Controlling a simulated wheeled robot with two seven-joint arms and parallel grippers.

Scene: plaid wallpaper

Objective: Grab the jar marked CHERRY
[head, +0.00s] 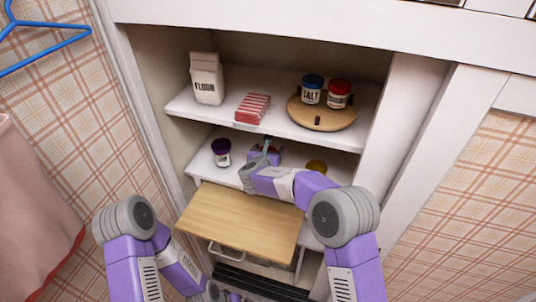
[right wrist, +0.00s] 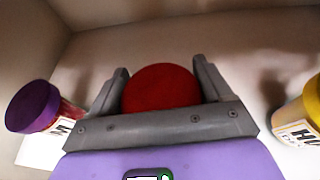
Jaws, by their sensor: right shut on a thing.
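My right gripper (head: 266,152) reaches onto the lower shelf of the cupboard. In the right wrist view its two grey fingers (right wrist: 163,92) are shut on a jar with a round dark red lid (right wrist: 160,87), one finger on each side. The jar's label is hidden, so I cannot read CHERRY on it. In the head view the gripper hides most of this jar.
A purple-lidded jar (head: 221,152) stands left of the gripper, a yellow-lidded jar (head: 316,167) right. Above are a flour carton (head: 207,78), red packets (head: 253,108) and a wooden turntable (head: 321,118) with two jars. A wooden board (head: 240,222) juts out below.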

